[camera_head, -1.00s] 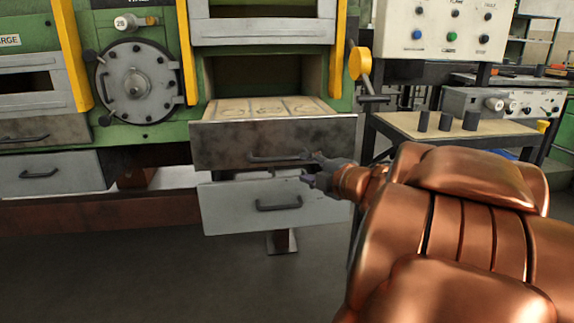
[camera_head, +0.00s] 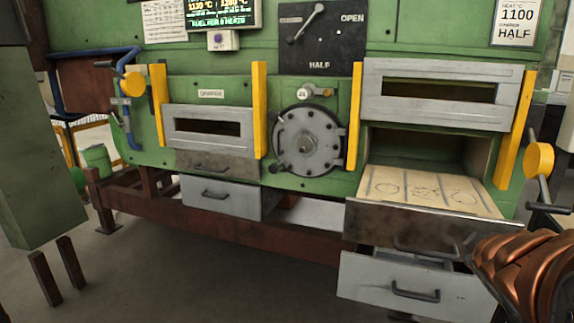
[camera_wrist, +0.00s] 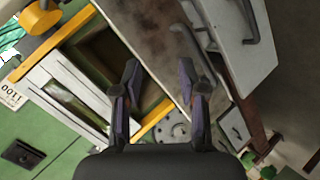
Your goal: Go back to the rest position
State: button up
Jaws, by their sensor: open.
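My gripper (camera_wrist: 165,100) shows in the wrist view with its two dark fingers spread apart and nothing between them. The head view has my copper arm at the lower right edge; the gripper there is mostly hidden or out of frame. Ahead of the fingers is the brown-stained front of the pulled-out upper drawer (camera_head: 415,228), which also shows in the wrist view (camera_wrist: 150,25). Its light top carries drawn outlines and no object. Its dark handle (camera_head: 425,248) is close to my arm in the head view; whether the fingers touch it I cannot tell.
A grey lower drawer (camera_head: 410,285) juts out below the upper one. The green furnace carries a round hatch (camera_head: 309,142), a smaller left drawer (camera_head: 222,195) and yellow guides. A green cabinet (camera_head: 40,150) stands at far left. The floor in front is clear.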

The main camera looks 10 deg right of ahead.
jog(key=s+a+r+m+g+y+p, duration=0.1)
jog(key=s+a+m+g+y+p, duration=0.1)
jog(key=s+a+g+p, duration=0.3)
jog(key=s+a+r+m+g+y+p, duration=0.2)
jog(key=s+a+g+y+p, duration=0.3)
jog(key=s+a+p, duration=0.6)
jog(key=s+a+m+g, duration=0.1)
jog(key=s+a, duration=0.6)
jog(key=a, duration=0.4)
jog(key=shift+r+g+p, duration=0.3)
jog(key=shift+p, duration=0.1)
